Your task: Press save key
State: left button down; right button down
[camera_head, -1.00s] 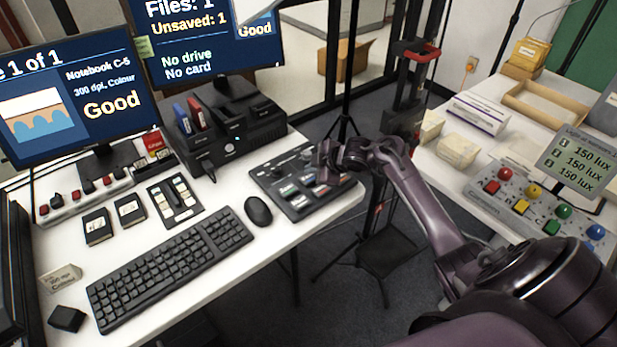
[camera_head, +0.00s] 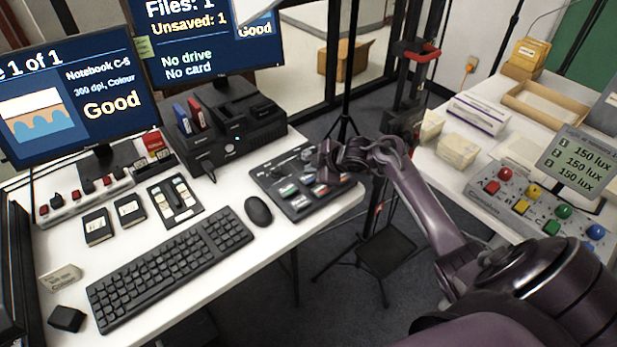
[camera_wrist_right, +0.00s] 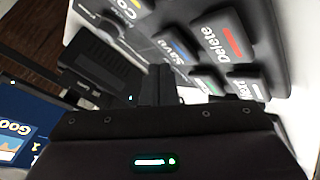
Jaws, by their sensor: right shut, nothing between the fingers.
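The key panel (camera_head: 268,181) lies at the right end of the desk. In the right wrist view the save key (camera_wrist_right: 172,49), with a blue bar and the word Save, sits just above my fingertips. The delete key (camera_wrist_right: 217,42) with a red bar is beside it. My right gripper (camera_head: 324,164) is over the panel, shut and empty. Its fingers also show in the right wrist view (camera_wrist_right: 157,83). I cannot tell whether they touch a key. The monitor (camera_head: 205,40) reads "Unsaved: 1", "No drive", "No card". My left gripper is out of view.
A mouse (camera_head: 258,211) and a keyboard (camera_head: 170,268) lie left of the panel. A black dock (camera_head: 232,138) with cartridges stands behind it. To the right, past a floor gap, a second table holds a control box (camera_head: 530,207) with coloured buttons.

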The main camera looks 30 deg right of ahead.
aim_at(312, 179)
jog(key=shift+f, duration=0.2)
jog(key=shift+f, duration=0.25)
jog(key=shift+f+b, duration=0.4)
jog(key=shift+f, duration=0.15)
dwell(1.1)
jog(key=shift+r+p, duration=0.95)
notch_tip(312, 179, up, 5)
jog(key=p, duration=0.5)
